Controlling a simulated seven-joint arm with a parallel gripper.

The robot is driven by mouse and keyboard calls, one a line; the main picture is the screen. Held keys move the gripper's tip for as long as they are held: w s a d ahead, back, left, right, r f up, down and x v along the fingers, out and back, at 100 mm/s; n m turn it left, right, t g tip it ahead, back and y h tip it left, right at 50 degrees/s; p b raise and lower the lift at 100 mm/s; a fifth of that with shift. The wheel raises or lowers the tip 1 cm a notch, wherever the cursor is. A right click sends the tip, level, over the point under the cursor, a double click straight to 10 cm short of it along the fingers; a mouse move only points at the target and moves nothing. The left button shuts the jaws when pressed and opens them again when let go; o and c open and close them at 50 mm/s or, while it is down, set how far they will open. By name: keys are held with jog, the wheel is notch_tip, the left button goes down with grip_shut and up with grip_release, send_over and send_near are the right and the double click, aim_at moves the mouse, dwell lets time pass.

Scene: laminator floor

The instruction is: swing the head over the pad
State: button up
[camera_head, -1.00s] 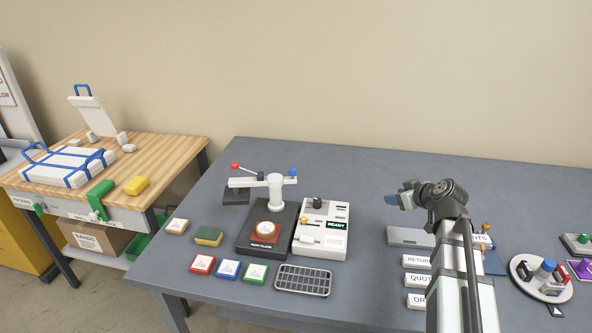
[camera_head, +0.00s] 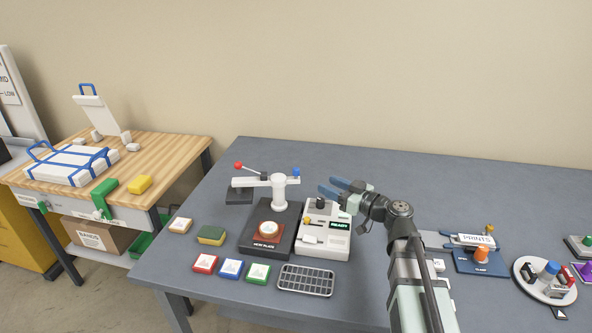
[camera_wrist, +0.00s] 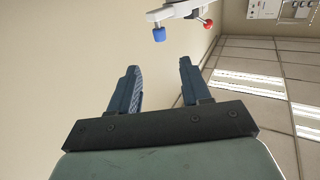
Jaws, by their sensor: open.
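The press has a white swing head (camera_head: 262,181) on a white post, with a red ball knob (camera_head: 238,166) at its left end and a blue knob (camera_head: 296,172) at its right. A dark pad hangs under the left end, off to the left of the base. The pad on the dark base (camera_head: 256,246) is a red-brown block with a round pale piece (camera_head: 268,229) on it. My gripper (camera_head: 332,188) is open and empty, to the right of the blue knob and apart from it. In the wrist view the blue knob (camera_wrist: 159,34) and red knob (camera_wrist: 208,24) show beyond the fingers.
A white control box (camera_head: 323,232) marked READY stands right of the base, below my gripper. Red, blue and green tiles (camera_head: 230,268), a sponge (camera_head: 211,235) and a grey rack (camera_head: 306,281) lie in front. The table behind the press is clear.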

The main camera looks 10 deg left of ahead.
aim_at(296, 168)
jog(key=x, duration=1.3)
jog(key=shift+w+a, duration=0.2)
jog(key=shift+a, duration=0.15)
grip_shut()
